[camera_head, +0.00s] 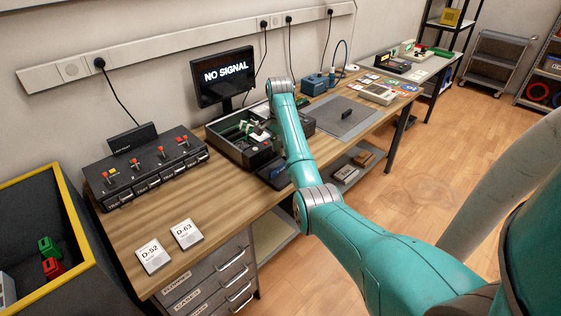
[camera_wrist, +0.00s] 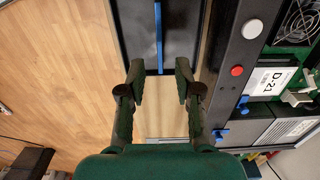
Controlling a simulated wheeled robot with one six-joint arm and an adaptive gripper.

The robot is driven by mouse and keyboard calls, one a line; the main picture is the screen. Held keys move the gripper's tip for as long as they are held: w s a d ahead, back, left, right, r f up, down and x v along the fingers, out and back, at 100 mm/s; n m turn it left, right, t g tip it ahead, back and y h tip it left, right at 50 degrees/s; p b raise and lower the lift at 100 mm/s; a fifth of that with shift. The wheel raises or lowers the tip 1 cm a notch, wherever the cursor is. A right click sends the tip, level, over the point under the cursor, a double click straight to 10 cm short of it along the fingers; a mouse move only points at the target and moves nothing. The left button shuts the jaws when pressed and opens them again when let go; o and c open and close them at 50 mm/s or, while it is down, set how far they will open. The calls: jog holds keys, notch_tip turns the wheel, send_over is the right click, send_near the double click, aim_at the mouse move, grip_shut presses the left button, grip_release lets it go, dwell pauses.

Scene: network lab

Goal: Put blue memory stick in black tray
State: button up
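The blue memory stick (camera_wrist: 159,38) is a long thin blue strip in the wrist view. It lies inside the black tray (camera_wrist: 136,38), lengthwise in the picture, near the tray's middle. In the head view the black tray (camera_head: 266,172) sits at the table's front edge, partly behind my arm. My gripper (camera_wrist: 159,82) is open and empty in the wrist view. In the head view my arm hides the gripper.
An open black case (camera_head: 226,146) with green boards stands beside the tray; its D-21 label (camera_wrist: 271,80) shows in the wrist view. A monitor (camera_head: 224,75), a black switch box (camera_head: 145,168) and a grey mat (camera_head: 342,118) are on the table.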

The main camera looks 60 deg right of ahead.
jog(key=shift+r, duration=1.85)
jog(key=shift+s, duration=0.1)
